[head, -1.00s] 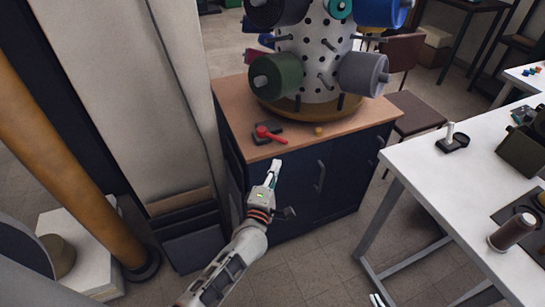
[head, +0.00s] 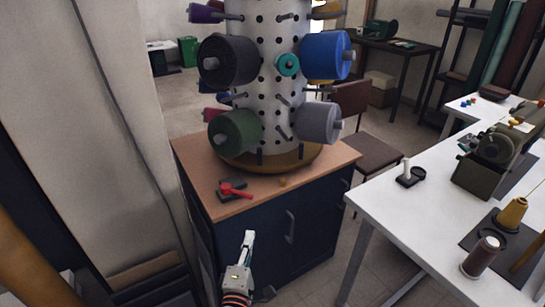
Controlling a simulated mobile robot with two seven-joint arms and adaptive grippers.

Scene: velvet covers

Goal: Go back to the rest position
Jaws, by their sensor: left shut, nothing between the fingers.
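My left gripper (head: 247,241) is in the lower middle of the head view, in front of the dark cabinet (head: 268,245). Its fingers are shut with nothing between them and point up. It is apart from the cabinet's wooden top (head: 193,160) and from the things on it. My right gripper is not in view.
A perforated white column (head: 268,90) with large thread spools stands on the cabinet. A red-handled tool (head: 235,190) lies near the top's front edge. A white table (head: 385,215) with spools and a machine (head: 490,165) is at the right. Floor shows between cabinet and table.

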